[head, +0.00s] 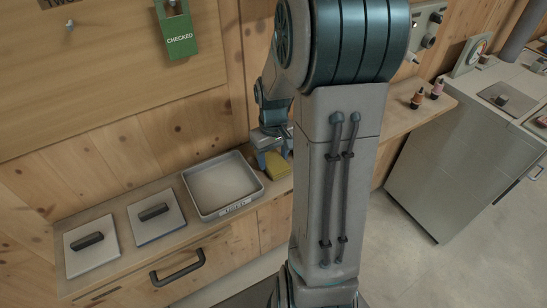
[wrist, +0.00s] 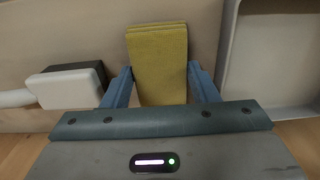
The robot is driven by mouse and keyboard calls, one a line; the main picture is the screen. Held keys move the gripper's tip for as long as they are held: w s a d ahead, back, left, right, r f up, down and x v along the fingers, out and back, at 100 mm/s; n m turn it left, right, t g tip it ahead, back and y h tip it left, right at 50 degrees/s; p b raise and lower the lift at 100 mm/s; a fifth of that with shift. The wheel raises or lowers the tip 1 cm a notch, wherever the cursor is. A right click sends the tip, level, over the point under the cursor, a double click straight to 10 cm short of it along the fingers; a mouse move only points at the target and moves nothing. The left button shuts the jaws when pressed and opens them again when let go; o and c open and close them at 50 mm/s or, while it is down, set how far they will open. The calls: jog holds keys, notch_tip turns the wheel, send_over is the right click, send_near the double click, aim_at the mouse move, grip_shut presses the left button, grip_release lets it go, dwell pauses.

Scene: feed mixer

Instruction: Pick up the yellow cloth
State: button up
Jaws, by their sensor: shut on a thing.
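The yellow cloth (wrist: 158,62) is a folded, flat rectangle between the two fingers of my gripper (wrist: 162,88) in the wrist view. My gripper is shut on it, with a blue finger at each side. In the head view the cloth (head: 276,164) shows at the back of the wooden counter, just right of the grey tray. My gripper (head: 272,148) is over it there, partly hidden by my arm. I cannot tell whether the cloth is still touching the counter.
The empty grey tray (head: 255,184) stands close beside the cloth. Two square lids with dark handles, a left lid (head: 88,258) and a right lid (head: 160,228), lie further left. A white-and-dark object (wrist: 68,88) is left of my gripper in the wrist view.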

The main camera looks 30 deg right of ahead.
aim_at(275, 161)
jog(key=r, duration=0.4)
jog(key=shift+s+r+b, duration=0.2)
jog(key=shift+s+b, duration=0.2)
jog(key=s+r+b, duration=0.1)
jog(key=s+r, duration=0.5)
jog(key=s, duration=0.5)
jog(key=shift+r, duration=0.2)
jog(key=shift+d, duration=0.1)
jog(key=o, duration=0.3)
jog(key=shift+c, duration=0.9)
jog(key=shift+d, duration=0.1)
